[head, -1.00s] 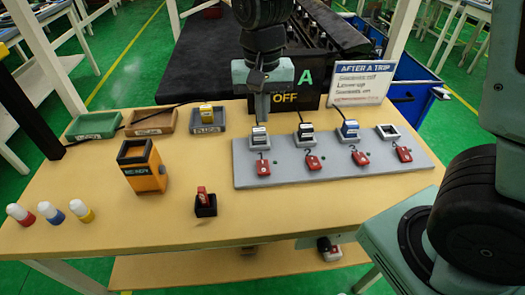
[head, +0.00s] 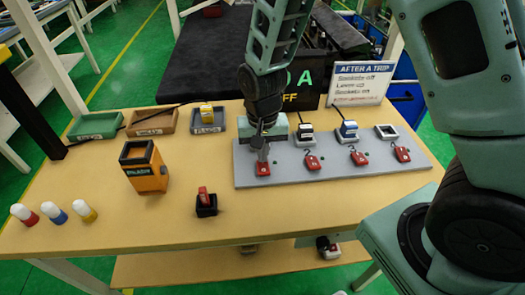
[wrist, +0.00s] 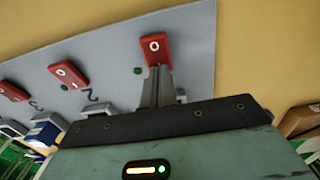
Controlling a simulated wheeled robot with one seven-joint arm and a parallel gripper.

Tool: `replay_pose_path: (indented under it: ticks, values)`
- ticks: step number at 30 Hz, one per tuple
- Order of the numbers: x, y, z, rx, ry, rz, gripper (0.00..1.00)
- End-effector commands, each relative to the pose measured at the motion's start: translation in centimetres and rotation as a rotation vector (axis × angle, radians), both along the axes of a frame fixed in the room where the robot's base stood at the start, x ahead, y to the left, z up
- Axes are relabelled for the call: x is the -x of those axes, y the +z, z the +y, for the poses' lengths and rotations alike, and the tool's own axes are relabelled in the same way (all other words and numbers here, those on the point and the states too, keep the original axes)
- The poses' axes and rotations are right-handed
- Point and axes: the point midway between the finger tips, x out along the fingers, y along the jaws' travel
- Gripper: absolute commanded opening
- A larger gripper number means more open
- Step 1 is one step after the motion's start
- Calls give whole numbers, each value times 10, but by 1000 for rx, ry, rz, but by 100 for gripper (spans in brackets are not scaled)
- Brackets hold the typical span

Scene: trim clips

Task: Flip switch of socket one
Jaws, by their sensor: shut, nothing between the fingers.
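A grey socket board (head: 235,172) lies on the right of the table with a row of red switches. The leftmost red switch (head: 262,169) is in front of socket one; it also shows in the wrist view (wrist: 156,47), with a white O mark facing up. My gripper (head: 263,158) is shut and empty, pointing down at this switch. In the wrist view its closed fingertips (wrist: 158,72) are at the edge of the switch; I cannot tell whether they touch. Socket one's plug is mostly hidden behind my gripper in the head view.
A sign (head: 360,83) stands behind.

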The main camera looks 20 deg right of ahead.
Motion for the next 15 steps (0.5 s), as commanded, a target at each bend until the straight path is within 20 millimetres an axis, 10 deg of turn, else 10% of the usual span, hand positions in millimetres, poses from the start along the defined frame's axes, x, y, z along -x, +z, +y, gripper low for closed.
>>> replay_pose_path:
  ticks: [15]
  values:
    - [-1, -4, 0, -11, 0, 43, 0]
